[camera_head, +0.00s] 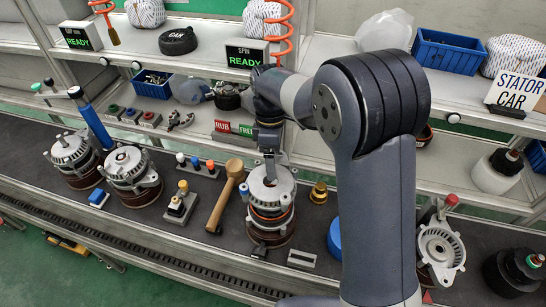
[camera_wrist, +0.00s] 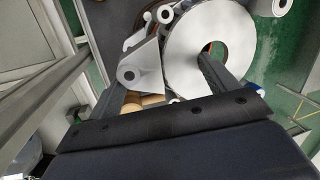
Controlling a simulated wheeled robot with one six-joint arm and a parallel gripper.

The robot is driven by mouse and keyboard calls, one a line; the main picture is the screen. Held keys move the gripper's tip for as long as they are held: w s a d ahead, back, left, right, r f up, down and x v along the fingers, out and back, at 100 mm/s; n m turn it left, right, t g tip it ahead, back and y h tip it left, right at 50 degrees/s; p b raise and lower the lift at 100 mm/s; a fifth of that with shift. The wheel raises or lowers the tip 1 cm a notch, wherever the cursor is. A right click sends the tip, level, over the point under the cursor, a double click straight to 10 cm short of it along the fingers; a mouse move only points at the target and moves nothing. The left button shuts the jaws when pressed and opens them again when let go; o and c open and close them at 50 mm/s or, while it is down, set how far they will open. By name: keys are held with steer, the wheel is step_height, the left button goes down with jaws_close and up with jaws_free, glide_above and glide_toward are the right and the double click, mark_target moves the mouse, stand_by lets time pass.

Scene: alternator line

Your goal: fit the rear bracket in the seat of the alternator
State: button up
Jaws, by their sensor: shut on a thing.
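The rear bracket (camera_head: 282,181) is a silver round part with a central hole and ears. It is at the top of the alternator (camera_head: 271,230), which stands upright on the bench with a copper-brown band around it. My gripper (camera_head: 269,180) points down from above and is shut on the bracket. In the wrist view the bracket (camera_wrist: 238,40) shows as a broad flat ring with an ear at its left; one finger of my gripper (camera_wrist: 160,70) reaches into the central hole. The bracket hides the seat below, so I cannot tell whether it rests fully in it.
Two more alternators (camera_head: 133,175) stand at the left. Shelves (camera_head: 330,150) rise behind.

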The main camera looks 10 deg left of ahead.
steer(key=shift+w+b+x, duration=0.25)
steer(key=shift+b+x, duration=0.35)
steer(key=shift+x, duration=0.5)
steer(key=shift+w+b+x, duration=0.25)
steer(key=shift+b+x, duration=0.3)
steer(key=shift+x, duration=0.55)
steer(key=o, duration=1.8)
steer(key=shift+a+f, duration=0.15)
steer(key=shift+c, duration=0.2)
steer(key=b+v, duration=0.1)
steer(key=v, duration=0.9)
steer(key=shift+r, duration=0.4)
steer(key=p+x, duration=0.1)
steer(key=x, duration=0.9)
steer(key=shift+f, duration=0.25)
steer(key=shift+r, duration=0.3)
